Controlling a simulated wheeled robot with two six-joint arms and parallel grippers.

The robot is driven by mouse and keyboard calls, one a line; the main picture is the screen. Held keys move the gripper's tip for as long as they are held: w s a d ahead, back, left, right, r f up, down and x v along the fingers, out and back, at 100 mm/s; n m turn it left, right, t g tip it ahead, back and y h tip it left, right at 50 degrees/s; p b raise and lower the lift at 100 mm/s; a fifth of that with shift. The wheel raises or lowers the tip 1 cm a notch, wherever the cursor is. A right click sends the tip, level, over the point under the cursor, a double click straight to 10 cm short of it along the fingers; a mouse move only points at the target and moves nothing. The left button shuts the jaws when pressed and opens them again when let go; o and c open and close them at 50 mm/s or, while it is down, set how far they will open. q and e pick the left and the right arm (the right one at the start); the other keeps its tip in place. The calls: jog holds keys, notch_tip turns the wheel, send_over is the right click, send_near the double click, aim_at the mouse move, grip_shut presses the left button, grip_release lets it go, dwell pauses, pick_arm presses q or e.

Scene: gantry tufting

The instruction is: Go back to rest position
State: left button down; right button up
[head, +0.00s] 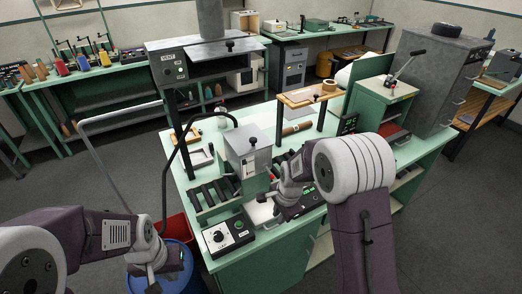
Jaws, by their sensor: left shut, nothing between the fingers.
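My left gripper (168,266) hangs at the lower left, in front of a blue barrel (184,283) and off the workbench's left edge. It is shut with nothing visible in it, and its arm comes in from the left. My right gripper (284,211) is over the front of the green workbench (255,267), beside the grey boxed machine (248,150). Its fingers are small and dark against the equipment, so I cannot tell whether they are open or shut, or whether they touch anything.
A black control box (228,238) with a dial sits at the bench's front left corner. A roller rack (214,193) lies behind it. A red bin (176,227) stands beside the barrel. A bent metal rail (96,180) rises at left. Grey floor is clear at far right.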

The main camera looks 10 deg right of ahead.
notch_tip(320, 180, up, 4)
jog(key=s+d+t, duration=0.1)
jog(key=s+d, duration=0.1)
jog(key=s+d+n+g+b, duration=0.1)
jog(key=s+n+g, duration=0.1)
jog(key=s+n, duration=1.1)
jog(key=shift+s+d+f+n+h, duration=0.3)
jog(key=shift+s+f+n, duration=0.15)
jog(key=shift+s, duration=0.15)
jog(key=shift+w, duration=0.1)
dwell(0.8)
